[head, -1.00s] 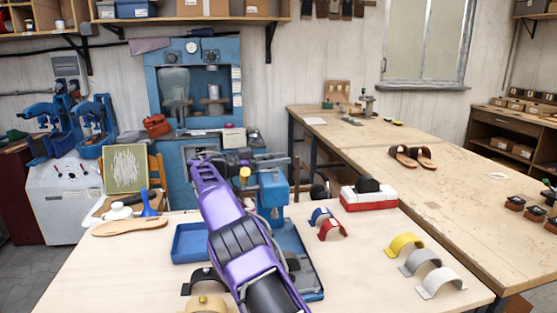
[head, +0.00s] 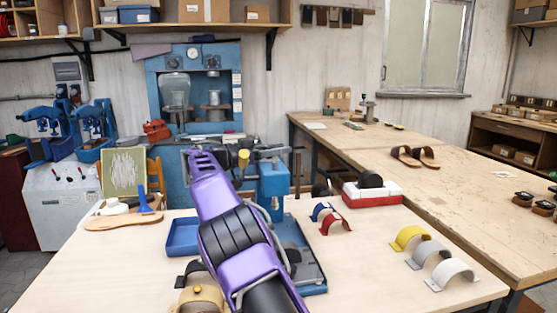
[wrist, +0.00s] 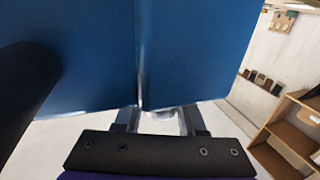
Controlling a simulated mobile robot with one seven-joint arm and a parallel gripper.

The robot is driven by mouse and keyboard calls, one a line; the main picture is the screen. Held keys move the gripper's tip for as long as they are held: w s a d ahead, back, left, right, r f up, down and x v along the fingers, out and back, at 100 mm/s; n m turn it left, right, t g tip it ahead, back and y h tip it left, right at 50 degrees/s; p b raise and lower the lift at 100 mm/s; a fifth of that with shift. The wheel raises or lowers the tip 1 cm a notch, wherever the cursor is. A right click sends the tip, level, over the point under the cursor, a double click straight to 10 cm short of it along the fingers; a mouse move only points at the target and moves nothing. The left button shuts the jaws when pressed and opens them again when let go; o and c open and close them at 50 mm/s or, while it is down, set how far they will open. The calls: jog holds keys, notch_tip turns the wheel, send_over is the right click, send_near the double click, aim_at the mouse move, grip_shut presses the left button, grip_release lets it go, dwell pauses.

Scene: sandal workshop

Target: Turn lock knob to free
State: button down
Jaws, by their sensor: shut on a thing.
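In the wrist view my gripper (wrist: 160,117) is shut on a small pale metallic knob (wrist: 160,113), directly under the press's blue body (wrist: 195,50). Most of the knob is hidden by that body and the gripper, so its turned position cannot be told. In the head view my arm largely hides the gripper.
A blue tray (head: 183,236) lies left of my arm. Red (head: 336,223), yellow (head: 409,237) and grey-white straps stand on the worktable (head: 365,275) to the right. A red-and-white box (head: 370,196) is behind them. The table's front right is clear.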

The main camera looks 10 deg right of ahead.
jog(key=shift+r, duration=0.1)
jog(key=c, duration=0.5)
grip_release()
jog(key=p+v, duration=0.1)
jog(key=v, duration=1.6)
jog(key=shift+a+p, duration=0.2)
jog(key=shift+p, duration=0.15)
jog(key=shift+s, duration=0.1)
